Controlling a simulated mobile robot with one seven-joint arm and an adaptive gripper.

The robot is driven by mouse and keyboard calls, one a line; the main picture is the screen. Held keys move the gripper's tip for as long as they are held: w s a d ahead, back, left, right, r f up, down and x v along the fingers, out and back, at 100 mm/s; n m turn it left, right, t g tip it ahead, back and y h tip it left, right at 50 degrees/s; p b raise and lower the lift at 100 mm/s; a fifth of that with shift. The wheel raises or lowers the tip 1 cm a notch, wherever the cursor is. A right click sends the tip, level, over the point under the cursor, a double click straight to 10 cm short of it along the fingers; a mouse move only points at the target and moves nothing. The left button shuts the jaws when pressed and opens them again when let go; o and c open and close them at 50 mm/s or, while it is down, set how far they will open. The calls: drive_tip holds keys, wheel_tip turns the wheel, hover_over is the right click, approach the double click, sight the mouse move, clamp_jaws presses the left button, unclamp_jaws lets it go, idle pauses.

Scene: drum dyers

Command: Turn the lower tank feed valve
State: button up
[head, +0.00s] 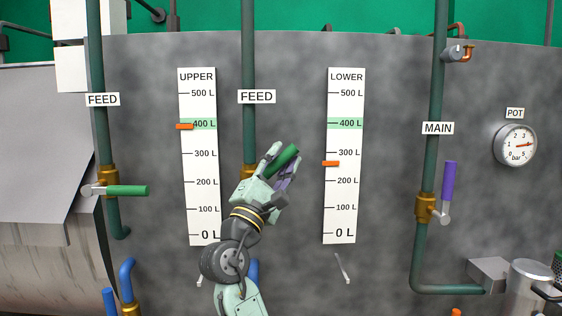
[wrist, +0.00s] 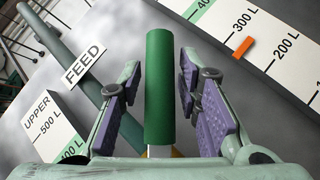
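The feed valve on the middle pipe has a green handle (head: 284,158) that slants up to the right; its brass body (head: 248,172) is partly hidden by my gripper. In the wrist view the green handle (wrist: 159,90) runs up the middle between my gripper's purple finger pads. My gripper (head: 279,170), also in the wrist view (wrist: 160,85), is open around the handle, with a gap showing on both sides. The lower gauge (head: 343,205) has its orange marker (head: 331,163) between 200 and 300 L, below the green 400 L band.
The upper gauge (head: 198,215) has its marker (head: 184,126) just under 400 L. Another green-handled feed valve (head: 126,190) is at left, its handle level. The main valve's purple handle (head: 449,182) points up at right. A pressure dial (head: 515,145) is beyond it.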

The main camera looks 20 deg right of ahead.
drive_tip(key=shift+o, duration=0.6)
drive_tip(key=v, duration=1.2)
